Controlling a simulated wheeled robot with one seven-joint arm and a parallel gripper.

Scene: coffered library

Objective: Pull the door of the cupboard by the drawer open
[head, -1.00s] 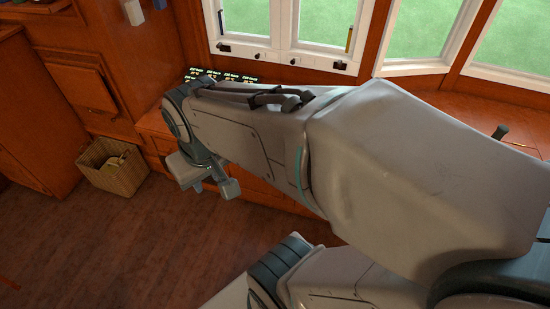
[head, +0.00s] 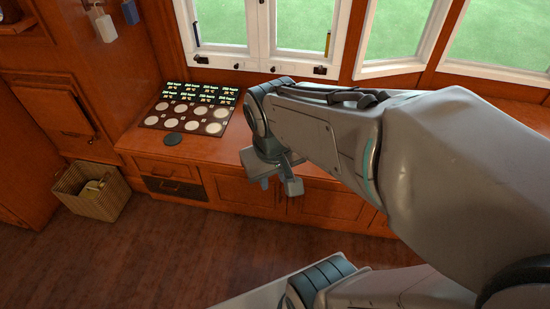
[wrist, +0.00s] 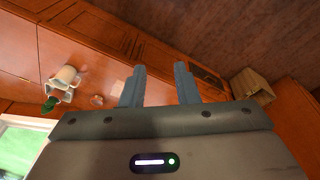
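The cupboard door (head: 238,192) is a reddish-brown wooden panel under the counter, just right of the drawers, and looks shut. The upper drawer (head: 165,169) is wooden, with a dark front (head: 176,188) below it; both look shut. My gripper (head: 281,184) is in front of the cupboard fronts, right of the drawers, and hides part of them. In the wrist view my gripper (wrist: 159,82) has its two fingers apart with nothing between them. The dark front also shows there (wrist: 207,77), beyond the right finger. I cannot tell the gap between gripper and door.
A wicker basket (head: 92,192) stands on the floor left of the drawers. White mugs (wrist: 66,76) show in the wrist view. The wooden floor (head: 130,255) before the cupboards is clear.

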